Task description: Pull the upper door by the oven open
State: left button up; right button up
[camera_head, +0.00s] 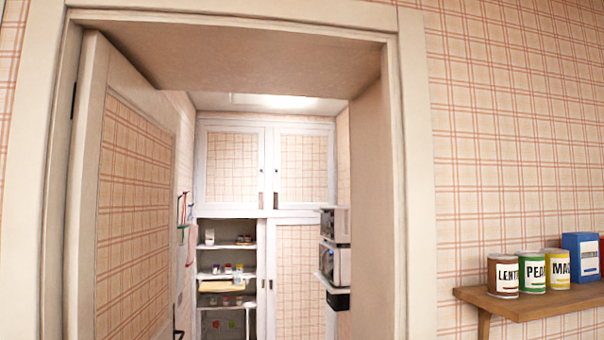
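Through the doorway, a tall built-in cupboard stands at the back of a small room. Its upper left door (231,168) and upper right door (305,168) are plaid with white frames, and both are shut. Small dark handles show near their meeting edges. Dark-fronted oven-like appliances (335,262) are stacked at the right wall, just below and in front of the upper right door. Below, the right lower door (299,275) is shut, and the left lower section shows open shelves. Neither of my grippers is in view.
A plaid room door (132,215) stands open inward on the left of the white door frame (418,200). A wooden shelf (530,303) with several cans and a blue box (581,250) juts from the wall at right. The doorway's middle looks clear.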

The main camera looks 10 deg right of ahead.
aim_at(303, 160)
jog(key=i+z, duration=0.1)
jog(key=i, duration=0.2)
jog(key=i+j, duration=0.1)
jog(key=i, duration=2.6)
jog(key=i+j, duration=0.1)
jog(key=i, duration=2.6)
